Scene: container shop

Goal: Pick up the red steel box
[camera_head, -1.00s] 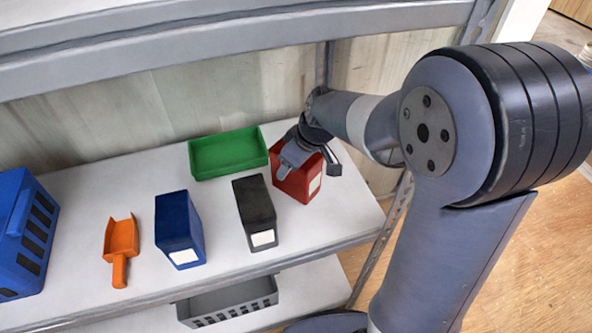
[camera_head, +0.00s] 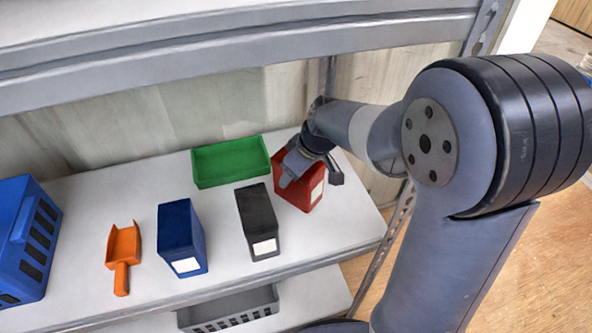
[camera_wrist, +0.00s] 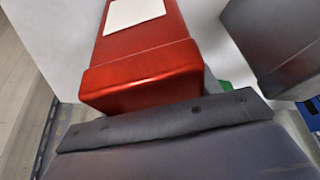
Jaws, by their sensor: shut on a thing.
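The red steel box (camera_head: 303,196) is at the right end of the white shelf, with a white label on its front. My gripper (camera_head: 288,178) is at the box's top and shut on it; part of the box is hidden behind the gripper. In the wrist view the red box (camera_wrist: 142,50) fills the upper middle, close against a dark gripper part (camera_wrist: 160,122). I cannot tell whether the box touches the shelf.
A dark grey box (camera_head: 258,222) stands just left of the red one. A green tray (camera_head: 230,162) lies behind. Further left are a blue box (camera_head: 181,240), an orange scoop (camera_head: 122,255) and a blue basket (camera_head: 25,240). A shelf beam (camera_head: 230,62) runs overhead.

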